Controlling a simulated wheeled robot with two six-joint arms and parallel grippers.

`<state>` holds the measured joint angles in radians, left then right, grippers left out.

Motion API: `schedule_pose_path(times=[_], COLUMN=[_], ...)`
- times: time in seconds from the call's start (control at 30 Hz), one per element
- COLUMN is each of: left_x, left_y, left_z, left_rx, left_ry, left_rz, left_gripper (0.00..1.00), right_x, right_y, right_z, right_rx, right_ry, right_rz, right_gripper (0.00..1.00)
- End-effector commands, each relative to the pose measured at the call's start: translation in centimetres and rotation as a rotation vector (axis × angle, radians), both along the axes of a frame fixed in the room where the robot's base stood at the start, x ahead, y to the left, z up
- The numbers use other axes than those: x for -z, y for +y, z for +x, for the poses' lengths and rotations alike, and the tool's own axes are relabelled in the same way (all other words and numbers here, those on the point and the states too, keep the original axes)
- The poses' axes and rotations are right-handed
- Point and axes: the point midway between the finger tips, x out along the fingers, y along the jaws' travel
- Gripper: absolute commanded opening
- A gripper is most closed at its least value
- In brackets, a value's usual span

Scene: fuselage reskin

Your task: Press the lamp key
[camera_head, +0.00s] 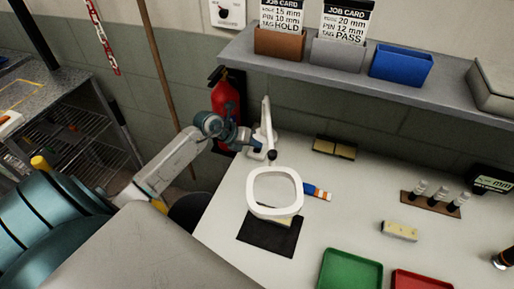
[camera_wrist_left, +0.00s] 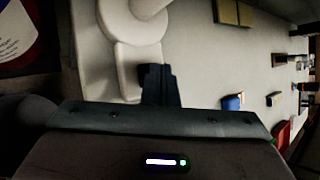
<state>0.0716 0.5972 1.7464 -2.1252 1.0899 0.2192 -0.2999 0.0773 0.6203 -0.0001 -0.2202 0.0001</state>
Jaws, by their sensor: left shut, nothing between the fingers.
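A white lamp (camera_head: 266,118) with a jointed arm and a rounded ring head (camera_head: 250,195) stands at the back left of the bench. In the left wrist view its white base (camera_wrist_left: 126,72) fills the upper left. My left gripper (camera_head: 250,143) is at the lamp's base, shut and empty. In the left wrist view its dark fingertips (camera_wrist_left: 158,72) are at the edge of the base; I cannot tell whether they touch it. The lamp key is not clearly visible; the fingers may cover it. My right gripper is not in view.
A black mat (camera_head: 255,238) lies under the ring head, with a blue and orange item (camera_head: 317,192) beside it. A green tray (camera_head: 350,272) and a red tray (camera_head: 420,281) are at the front. A shelf (camera_head: 300,62) overhangs the back. A red extinguisher (camera_head: 226,98) hangs behind my left arm.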

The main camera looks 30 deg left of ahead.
Motion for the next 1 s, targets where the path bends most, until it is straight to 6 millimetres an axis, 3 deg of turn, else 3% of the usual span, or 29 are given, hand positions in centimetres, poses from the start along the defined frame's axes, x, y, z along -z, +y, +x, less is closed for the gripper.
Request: schedule_pose_path(times=[0.37, 0.7, 1.0], left_x=[0.3, -1.1, -1.1], left_y=[0.0, 0.0, 0.0], left_z=[0.0, 0.0, 0.0], left_rx=[0.000, 0.000, 0.000], left_ry=[0.000, 0.000, 0.000], left_rz=[0.000, 0.000, 0.000], left_gripper=[0.00, 0.00, 0.00], right_x=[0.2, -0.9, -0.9], right_y=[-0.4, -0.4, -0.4], right_z=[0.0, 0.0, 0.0], right_rx=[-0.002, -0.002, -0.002], right_ry=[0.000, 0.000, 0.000], right_rz=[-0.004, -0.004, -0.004], right_gripper=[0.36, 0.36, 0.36])
